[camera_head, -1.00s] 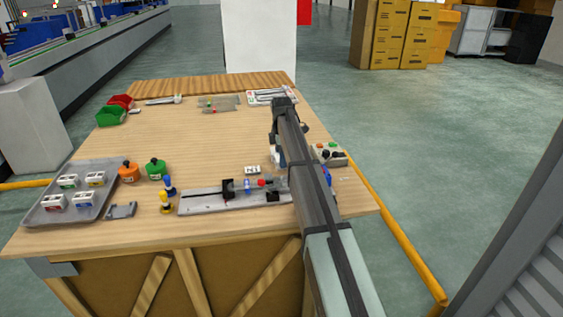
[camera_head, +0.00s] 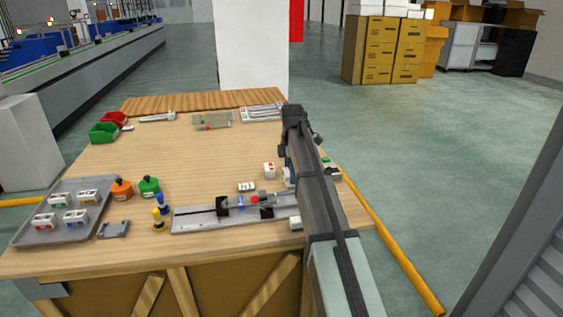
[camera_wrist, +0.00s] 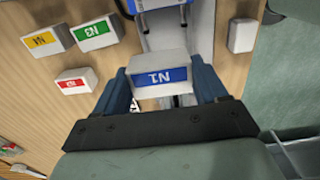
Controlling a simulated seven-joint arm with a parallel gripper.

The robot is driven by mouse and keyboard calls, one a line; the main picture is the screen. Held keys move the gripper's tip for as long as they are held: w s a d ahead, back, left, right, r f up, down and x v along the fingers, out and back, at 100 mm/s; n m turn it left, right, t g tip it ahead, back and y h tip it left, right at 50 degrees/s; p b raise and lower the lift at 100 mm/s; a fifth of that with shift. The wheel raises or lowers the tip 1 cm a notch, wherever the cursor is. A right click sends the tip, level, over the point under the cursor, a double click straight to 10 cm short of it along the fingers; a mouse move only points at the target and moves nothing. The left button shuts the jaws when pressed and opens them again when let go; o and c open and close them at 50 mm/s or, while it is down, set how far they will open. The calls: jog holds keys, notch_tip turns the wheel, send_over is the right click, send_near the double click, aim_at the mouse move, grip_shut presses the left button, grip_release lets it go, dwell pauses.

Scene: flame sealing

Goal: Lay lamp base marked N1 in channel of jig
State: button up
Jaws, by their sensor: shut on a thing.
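In the wrist view, the lamp base (camera_wrist: 160,73) is a pale block with a blue label reading N1 upside down. My gripper (camera_wrist: 162,84) is shut on it, with one dark blue finger on each side. A pale grey strip that looks like the jig (camera_wrist: 178,28) runs behind the base. I cannot tell whether the base touches it. In the head view, the jig (camera_head: 190,221) is a long grey plate near the table's front edge, with black posts and small coloured parts on it.
Blocks with yellow (camera_wrist: 43,40), green (camera_wrist: 94,33) and red (camera_wrist: 76,81) labels lie left of the strip in the wrist view. A plain white block (camera_wrist: 242,36) is to the right. A tray (camera_head: 20,238) of labelled blocks is at the table's left. The table's middle is clear.

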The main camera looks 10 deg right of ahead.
jog(key=shift+s+d+f, duration=0.2)
jog(key=shift+s, duration=0.5)
jog(key=shift+w+f, duration=0.1)
jog(key=shift+f, duration=3.45)
jog(key=o, duration=1.1)
jog(key=shift+r, duration=0.15)
notch_tip(320, 180, up, 14)
jog(key=shift+f, duration=0.2)
